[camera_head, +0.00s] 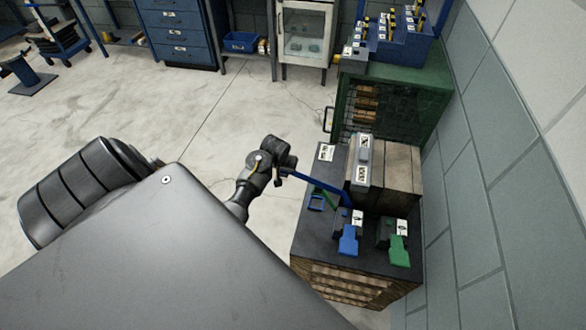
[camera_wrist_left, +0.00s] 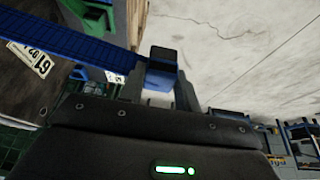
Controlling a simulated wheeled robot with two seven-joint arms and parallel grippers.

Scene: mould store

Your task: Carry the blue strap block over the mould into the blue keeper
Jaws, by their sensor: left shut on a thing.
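My left gripper (camera_head: 280,173) is shut on the blue strap block (camera_wrist_left: 161,70), which sits between its fingers in the left wrist view. In the head view it is beside the dark-topped stand, left of the mould, and my fingers mostly hide the block. The blue strap (camera_head: 325,186) runs taut from it towards the blue clamp area. The mould (camera_head: 398,178) is a wooden block with a grey labelled bar on top. My right gripper is out of view.
The stand top (camera_head: 325,235) also bears a blue-handled clamp (camera_head: 348,241) and a green-handled one (camera_head: 399,251) at the front. A green cabinet (camera_head: 415,105) stands behind, and a block wall (camera_head: 490,190) closes the right side.

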